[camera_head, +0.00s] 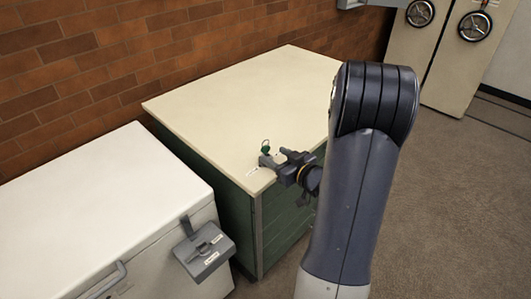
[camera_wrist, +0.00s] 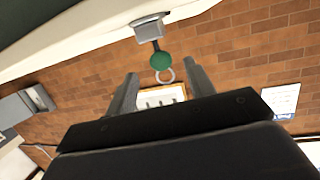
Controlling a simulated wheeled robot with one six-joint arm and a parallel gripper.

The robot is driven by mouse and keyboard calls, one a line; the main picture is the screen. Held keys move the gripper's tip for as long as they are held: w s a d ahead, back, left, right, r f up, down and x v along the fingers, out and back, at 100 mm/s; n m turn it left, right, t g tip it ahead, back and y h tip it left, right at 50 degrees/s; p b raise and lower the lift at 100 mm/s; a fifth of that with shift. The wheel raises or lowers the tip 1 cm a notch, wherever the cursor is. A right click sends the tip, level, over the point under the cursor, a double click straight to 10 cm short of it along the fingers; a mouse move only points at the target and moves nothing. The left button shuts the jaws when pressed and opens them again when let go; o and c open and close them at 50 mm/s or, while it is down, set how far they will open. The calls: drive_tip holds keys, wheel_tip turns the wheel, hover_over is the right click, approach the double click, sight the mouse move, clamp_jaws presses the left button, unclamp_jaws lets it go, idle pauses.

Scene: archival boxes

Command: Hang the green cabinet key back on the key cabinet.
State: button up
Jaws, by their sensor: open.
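The green key (camera_head: 265,147) stands up at the near corner of the cream cabinet top. In the wrist view, which is upside down, its round green head (camera_wrist: 160,61) sits on a dark shank in a small grey block (camera_wrist: 147,28), with a pale ring at its free end. My gripper (camera_head: 271,159) is open at this corner. In the wrist view my gripper's fingers (camera_wrist: 163,74) are apart, with the ring between their tips in the picture; I see no contact. A wood-framed pale panel with dark marks (camera_wrist: 162,97) on the brick wall may be the key cabinet.
A white chest (camera_head: 85,205) with a grey labelled tray (camera_head: 203,251) on its front stands left of the green cabinet (camera_head: 283,232). The cream top (camera_head: 235,105) is clear behind the key. A white sheet (camera_wrist: 281,100) hangs on the wall. Pale cabinets with handwheels (camera_head: 440,50) stand far right.

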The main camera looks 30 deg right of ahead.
sight(267, 150)
drive_tip(key=shift+x, duration=1.9)
drive_tip(key=shift+c, duration=0.5)
drive_tip(key=c, duration=0.8)
drive_tip(key=shift+r+p, duration=1.75)
drive_tip(key=shift+r, duration=0.75)
drive_tip(key=shift+r+p+v, duration=0.25)
drive_tip(key=shift+p+v, duration=0.5)
drive_tip(key=shift+v, duration=2.1)
drive_tip(key=shift+r+p+v, duration=0.2)
drive_tip(key=shift+p+v, duration=0.5)
drive_tip(key=shift+v, duration=2.15)
drive_tip(key=shift+w, duration=0.1)
